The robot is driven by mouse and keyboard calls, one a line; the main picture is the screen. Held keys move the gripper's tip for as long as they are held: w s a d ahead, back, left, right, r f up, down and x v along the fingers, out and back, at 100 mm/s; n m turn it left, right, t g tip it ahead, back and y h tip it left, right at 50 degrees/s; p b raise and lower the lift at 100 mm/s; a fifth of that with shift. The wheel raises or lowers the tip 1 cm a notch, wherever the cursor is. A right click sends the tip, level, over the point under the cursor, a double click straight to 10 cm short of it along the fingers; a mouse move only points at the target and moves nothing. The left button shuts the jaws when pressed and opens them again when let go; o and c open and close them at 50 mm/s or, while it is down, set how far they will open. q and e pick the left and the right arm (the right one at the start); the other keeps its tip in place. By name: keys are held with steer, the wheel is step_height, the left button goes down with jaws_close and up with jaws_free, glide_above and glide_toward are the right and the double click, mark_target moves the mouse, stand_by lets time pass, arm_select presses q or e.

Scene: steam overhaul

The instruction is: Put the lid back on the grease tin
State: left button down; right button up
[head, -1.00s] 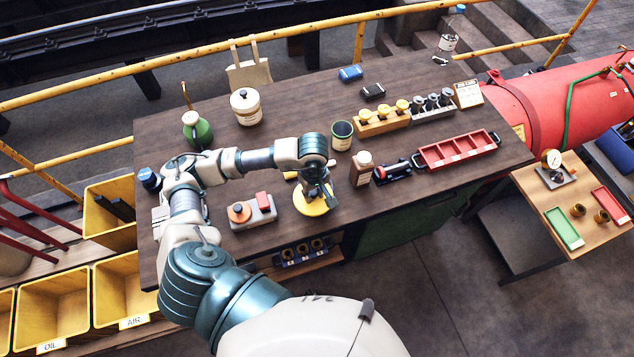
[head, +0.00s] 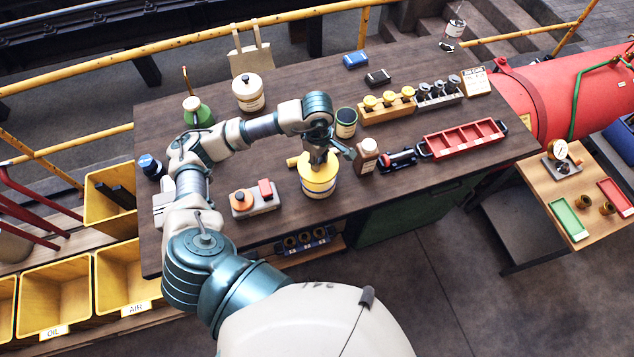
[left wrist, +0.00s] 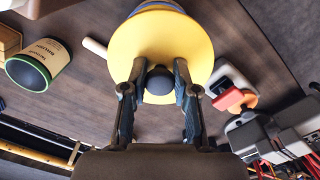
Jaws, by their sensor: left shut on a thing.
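The yellow grease tin (head: 319,188) with a pale label stands upright on the bench near its front edge. My left gripper (head: 320,162) is above it, pointing down. In the left wrist view the round yellow lid (left wrist: 185,45) has a dark knob (left wrist: 160,83), and my left gripper's fingers (left wrist: 160,74) are shut on that knob. A strip of the tin (left wrist: 157,6) shows past the lid's far edge. The lid is over the tin's top; whether it is fully seated I cannot tell. My right gripper is not in view.
A brown bottle (head: 367,157) stands close to the right of the tin. A grey switch box (head: 255,199) lies to its left, and a dark green can (head: 346,124) is behind it. A red tray (head: 464,141) is farther right.

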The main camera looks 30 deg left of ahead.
arm_select(q)
steer(key=shift+w+a, duration=0.3)
steer(key=shift+a, duration=0.05)
steer(key=shift+f, duration=0.15)
steer(key=shift+d+f+b, duration=0.3)
steer(key=shift+f+b, duration=0.25)
steer(key=shift+f, duration=0.3)
step_height(320, 180, down, 4)
steer(key=shift+d+r+b, duration=0.1)
steer(key=shift+r+b, duration=0.1)
steer(key=shift+b, duration=1.05)
steer(key=shift+a+f+b, duration=0.2)
steer(key=shift+f+b, duration=0.1)
steer(key=shift+f, duration=0.05)
steer(key=shift+a, duration=0.15)
steer(key=shift+d+r, duration=0.1)
steer(key=shift+d, duration=0.2)
steer(key=shift+s+a, duration=0.1)
steer(key=shift+a, duration=0.05)
steer(key=shift+a, duration=0.1)
